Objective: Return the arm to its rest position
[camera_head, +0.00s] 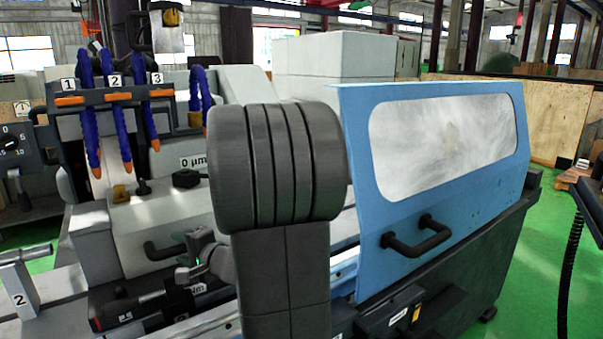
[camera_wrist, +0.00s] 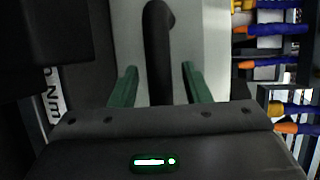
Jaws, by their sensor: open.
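My gripper (camera_wrist: 160,82) shows in the wrist view with its two green fingers apart. A black bar handle (camera_wrist: 158,45) on a pale grey surface lies in line with the gap between them. I cannot tell how far the handle is from the fingertips; nothing is seen gripped. In the head view, my thick grey arm link stands in the middle foreground and hides part of the machine. A black handle (camera_head: 163,250) on the grey machine block shows just left of it. The gripper's fingers are not clear in the head view.
A blue door (camera_head: 350,120) with a cloudy window and black handle (camera_head: 415,237) stands right of my arm. Blue hoses (camera_head: 119,125) with orange tips hang at the left; they also show in the wrist view (camera_wrist: 270,66). Green floor (camera_head: 545,260) lies open at right.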

